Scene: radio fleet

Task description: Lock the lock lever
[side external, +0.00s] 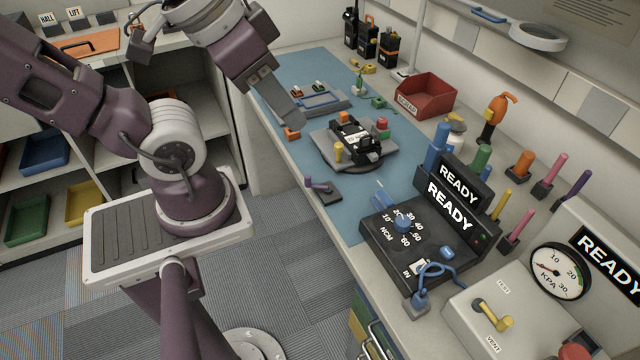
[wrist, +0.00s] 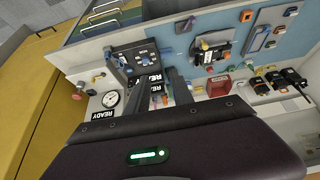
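No part is clearly labelled as the lock lever. A small purple lever (side external: 318,184) stands on a dark base at the bench's front edge; it seems to show in the wrist view (wrist: 186,22) too. In the side view my gripper (side external: 287,112) hangs above the mat, left of the fixture, touching no lever.
A black torque box (side external: 385,228) with READY displays and a gauge box with a yellow lever (side external: 492,312) stand at the right. A red bin (side external: 427,95), tall coloured-handled tools and black radios (side external: 367,40) line the back. The blue mat (side external: 350,205) has bare room in front of the fixture.

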